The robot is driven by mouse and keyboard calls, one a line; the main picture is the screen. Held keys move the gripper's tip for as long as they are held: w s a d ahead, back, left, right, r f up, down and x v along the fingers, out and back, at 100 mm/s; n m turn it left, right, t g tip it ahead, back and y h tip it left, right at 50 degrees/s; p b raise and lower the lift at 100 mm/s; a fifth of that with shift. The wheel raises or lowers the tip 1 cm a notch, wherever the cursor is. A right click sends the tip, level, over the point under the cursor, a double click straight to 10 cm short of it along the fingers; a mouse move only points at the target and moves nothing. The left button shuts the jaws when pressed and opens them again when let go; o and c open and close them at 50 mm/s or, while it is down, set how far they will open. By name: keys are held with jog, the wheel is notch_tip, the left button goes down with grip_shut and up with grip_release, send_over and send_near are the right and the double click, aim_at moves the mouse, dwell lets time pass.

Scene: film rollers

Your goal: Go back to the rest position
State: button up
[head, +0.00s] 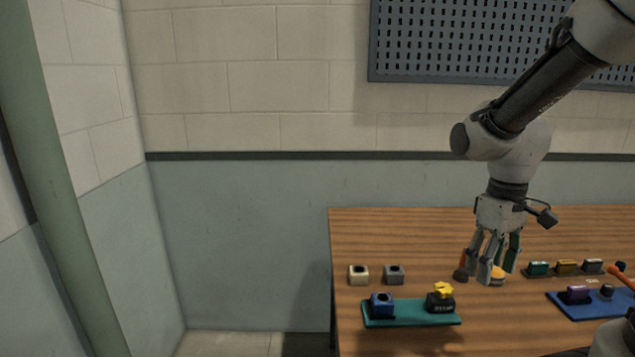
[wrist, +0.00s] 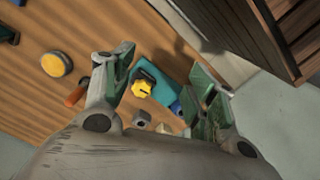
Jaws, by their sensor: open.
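My gripper (head: 490,265) hangs from my arm above the wooden table, fingers pointing down. In the wrist view, its two green-padded fingers (wrist: 162,85) stand apart with nothing held between them. Beyond the fingers are a teal board (wrist: 150,72) and a yellow star-shaped knob (wrist: 144,83), both lower down on the table. In the head view, the teal board (head: 412,317) carries a blue block (head: 381,305) and a black block with the yellow knob (head: 442,290) on top. A yellow round object (head: 498,273) shows partly behind the fingers.
The wooden table (head: 390,232) has a beige block (head: 358,274) and a grey block (head: 393,274) near its left edge. A blue board (head: 565,306) with small parts lies at right. Several coloured blocks stand in a row behind it. A perforated panel (head: 450,45) hangs on the wall.

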jog(key=s+d+r+m+t, duration=0.3)
jog(key=s+r+m+t, duration=0.1)
jog(key=s+r, duration=0.5)
jog(key=shift+s+r+m+t, duration=0.25)
jog(key=shift+r+m+t, duration=0.15)
jog(key=shift+r+t, duration=0.15)
dwell(1.2)
